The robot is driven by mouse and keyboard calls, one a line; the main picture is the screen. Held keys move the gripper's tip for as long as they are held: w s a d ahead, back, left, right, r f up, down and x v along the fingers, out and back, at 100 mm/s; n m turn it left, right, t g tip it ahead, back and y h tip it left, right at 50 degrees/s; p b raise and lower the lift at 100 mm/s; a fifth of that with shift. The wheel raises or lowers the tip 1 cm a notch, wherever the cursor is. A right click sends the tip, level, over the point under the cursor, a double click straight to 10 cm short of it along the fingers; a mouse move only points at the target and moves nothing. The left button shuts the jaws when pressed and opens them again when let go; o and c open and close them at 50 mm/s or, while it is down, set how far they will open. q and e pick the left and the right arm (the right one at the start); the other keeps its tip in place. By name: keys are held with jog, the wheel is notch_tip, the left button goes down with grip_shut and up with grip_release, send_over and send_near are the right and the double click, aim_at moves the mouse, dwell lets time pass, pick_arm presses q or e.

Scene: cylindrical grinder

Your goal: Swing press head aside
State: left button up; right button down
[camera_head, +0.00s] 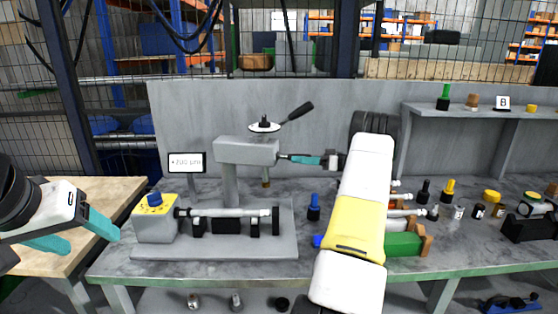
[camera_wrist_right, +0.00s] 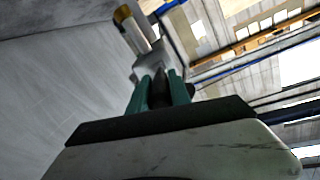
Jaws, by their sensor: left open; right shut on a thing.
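The grey press head (camera_head: 247,150) sits on a column above the fixture, with a black-handled lever (camera_head: 298,111) on top and a brass-coloured tip (camera_head: 266,183) below. My right gripper (camera_head: 298,159) is at the press head's right end, shut on a small dark handle. In the right wrist view the teal fingers close around this dark handle (camera_wrist_right: 159,88), with the grey head (camera_wrist_right: 150,62) just beyond. My left gripper (camera_head: 75,235) is open and empty at the far left, apart from the fixture.
A shaft (camera_head: 230,212) lies on the fixture beneath the head, beside a yellow-topped box (camera_head: 155,206). A display (camera_head: 187,162) reading about +200 µm stands behind.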

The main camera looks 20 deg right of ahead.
jog(key=shift+r, duration=0.1)
jog(key=c, duration=1.2)
grip_release()
jog(key=v, duration=0.7)
jog(key=shift+s+d, duration=0.2)
jog(key=shift+d, duration=0.1)
jog(key=shift+d, duration=0.1)
